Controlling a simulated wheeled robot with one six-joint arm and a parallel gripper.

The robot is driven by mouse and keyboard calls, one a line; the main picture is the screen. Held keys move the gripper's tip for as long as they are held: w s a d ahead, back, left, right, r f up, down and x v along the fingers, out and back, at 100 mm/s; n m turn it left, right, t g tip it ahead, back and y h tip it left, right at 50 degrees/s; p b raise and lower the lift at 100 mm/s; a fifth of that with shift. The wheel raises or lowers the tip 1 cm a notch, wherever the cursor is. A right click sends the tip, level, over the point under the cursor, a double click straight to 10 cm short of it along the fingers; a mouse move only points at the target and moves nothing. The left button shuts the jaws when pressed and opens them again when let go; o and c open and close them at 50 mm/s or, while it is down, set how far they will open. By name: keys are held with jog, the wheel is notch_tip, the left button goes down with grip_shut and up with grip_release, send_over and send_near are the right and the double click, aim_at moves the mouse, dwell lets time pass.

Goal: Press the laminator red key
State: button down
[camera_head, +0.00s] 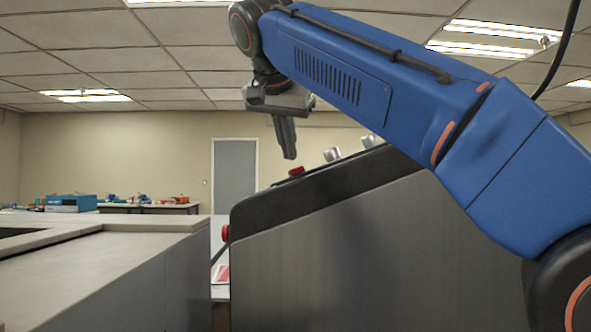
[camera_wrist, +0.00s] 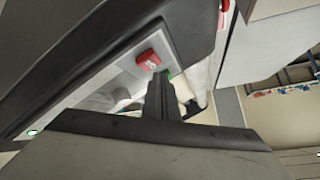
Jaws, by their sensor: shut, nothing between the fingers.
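The laminator (camera_head: 330,255) is a grey cabinet with a dark sloped top, in the middle of the head view. The red key (camera_head: 296,171) stands up near the low left end of its sloped panel. In the wrist view the red key (camera_wrist: 149,60) is a red square with a white mark on a light panel. My gripper (camera_head: 289,156) points down just above and left of the key in the head view, its fingers shut and empty. In the wrist view my gripper's fingertips (camera_wrist: 160,76) appear close beside the key; I cannot tell whether they touch it.
Two silver knobs (camera_head: 349,148) stand higher up the slope. A red round button (camera_head: 225,233) is on the laminator's left end. A light-topped counter (camera_head: 110,245) stands to the left. Tables with small items (camera_head: 150,207) and a grey door (camera_head: 234,175) are at the back.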

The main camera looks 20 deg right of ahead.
jog(key=r, duration=0.1)
jog(key=a+r, duration=0.1)
jog(key=r, duration=0.2)
jog(key=shift+w+a+r, duration=0.25)
jog(key=shift+a, duration=0.05)
dwell(0.8)
